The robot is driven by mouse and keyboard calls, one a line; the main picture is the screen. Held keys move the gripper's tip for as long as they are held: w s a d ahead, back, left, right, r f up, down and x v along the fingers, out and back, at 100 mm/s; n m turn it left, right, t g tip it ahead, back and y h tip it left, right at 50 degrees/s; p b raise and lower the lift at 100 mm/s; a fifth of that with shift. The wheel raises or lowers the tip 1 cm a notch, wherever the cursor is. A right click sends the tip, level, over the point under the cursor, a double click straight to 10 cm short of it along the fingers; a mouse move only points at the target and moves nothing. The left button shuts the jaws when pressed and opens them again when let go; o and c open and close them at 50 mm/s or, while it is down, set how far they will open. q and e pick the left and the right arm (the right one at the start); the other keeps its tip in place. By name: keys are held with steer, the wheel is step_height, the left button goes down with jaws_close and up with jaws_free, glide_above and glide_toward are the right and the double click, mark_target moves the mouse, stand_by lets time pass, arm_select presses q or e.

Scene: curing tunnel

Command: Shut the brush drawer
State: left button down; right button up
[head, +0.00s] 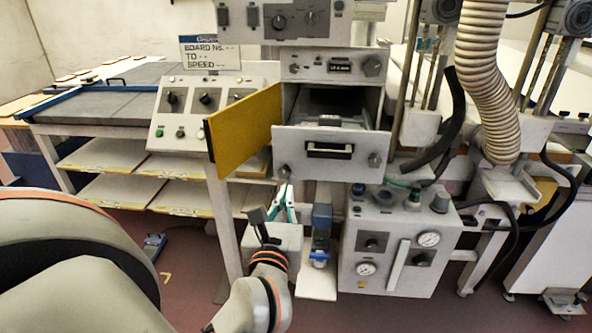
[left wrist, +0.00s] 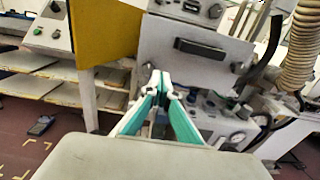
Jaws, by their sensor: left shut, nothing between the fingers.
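The brush drawer (head: 290,152) has a light grey front with a black handle (head: 329,150). It stands pulled out of its cabinet, and its dark inside shows above the front. In the left wrist view the drawer front (left wrist: 196,62) is just beyond the fingers. My left gripper (head: 287,192) has green and pale fingers and is shut with nothing in it. Its tips (left wrist: 160,78) are below the lower left part of the drawer front; I cannot tell if they touch it. My right gripper is not in view.
A yellow panel (head: 243,124) stands swung out left of the drawer. A control box (head: 205,100) is further left. A grey box with gauges (head: 400,245) sits below right. A ribbed hose (head: 487,80) hangs at the right.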

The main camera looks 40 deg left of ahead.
arm_select(q)
steer(key=p, duration=0.1)
glide_toward(295, 160)
steer(key=x, duration=0.5)
steer(key=shift+w+a+r, duration=0.1)
steer(key=shift+a+r, duration=0.05)
steer(key=shift+x, duration=0.75)
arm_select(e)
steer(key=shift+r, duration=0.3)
arm_select(q)
steer(key=shift+w, duration=0.1)
